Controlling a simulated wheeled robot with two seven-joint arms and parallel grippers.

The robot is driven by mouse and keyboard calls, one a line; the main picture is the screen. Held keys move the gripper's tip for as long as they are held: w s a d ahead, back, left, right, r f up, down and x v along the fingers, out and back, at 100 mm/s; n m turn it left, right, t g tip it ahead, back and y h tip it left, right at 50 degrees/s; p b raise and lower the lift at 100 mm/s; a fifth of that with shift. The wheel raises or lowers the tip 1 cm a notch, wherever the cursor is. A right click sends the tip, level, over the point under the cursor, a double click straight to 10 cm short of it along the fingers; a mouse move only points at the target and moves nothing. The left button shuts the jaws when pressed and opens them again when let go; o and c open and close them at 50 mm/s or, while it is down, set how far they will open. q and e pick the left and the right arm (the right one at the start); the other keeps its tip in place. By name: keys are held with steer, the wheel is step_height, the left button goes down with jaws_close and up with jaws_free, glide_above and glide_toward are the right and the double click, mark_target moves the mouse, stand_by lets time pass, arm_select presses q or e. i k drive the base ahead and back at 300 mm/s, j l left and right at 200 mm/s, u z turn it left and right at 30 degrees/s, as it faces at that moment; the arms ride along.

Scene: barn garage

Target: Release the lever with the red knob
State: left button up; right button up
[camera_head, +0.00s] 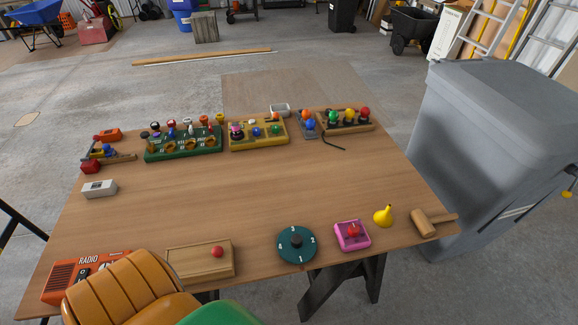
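A green board (184,147) with a row of several levers stands at the back left of the table. Its knobs differ in colour; one of them is a red or orange-red knob (204,120), too small to tell exactly. Red knobs also show elsewhere: one on a flat wooden board (192,264) at the front, one on a pink box (341,240) at the front right, and one on the wooden base (345,128) at the back right. I cannot tell whether any lever is latched. Neither of my grippers is in view.
The wooden table (240,195) is clear in the middle. A yellow board (258,143) stands beside the green one. A large grey bin (480,150) stands close at right.

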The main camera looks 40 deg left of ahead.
mark_target(96, 138)
steer(key=u, duration=2.9)
steer(key=i+j+u, duration=0.2)
steer(key=j, duration=0.2)
steer(key=j+u, duration=0.25)
steer(key=j, duration=0.15)
steer(key=i+j+u, duration=0.45)
steer(key=j, duration=0.2)
steer(key=i+j+u, duration=0.75)
steer(key=i+u, duration=0.2)
steer(key=i, duration=0.25)
steer(key=i+z, duration=0.3)
steer(key=i, duration=0.45)
steer(key=i+j+z, duration=0.3)
steer(key=i, duration=0.5)
steer(key=i+l+z, duration=0.15)
steer(key=i+z, duration=0.45)
steer(key=z, duration=0.15)
steer(key=i+z, duration=0.4)
steer(key=i+j+z, duration=0.1)
steer(key=z, duration=0.25)
steer(key=i+l+z, duration=0.15)
steer(key=i+z, duration=0.3)
steer(key=i, duration=0.25)
steer(key=i+j+z, duration=0.1)
steer(key=i+z, duration=0.4)
steer(key=i, duration=0.2)
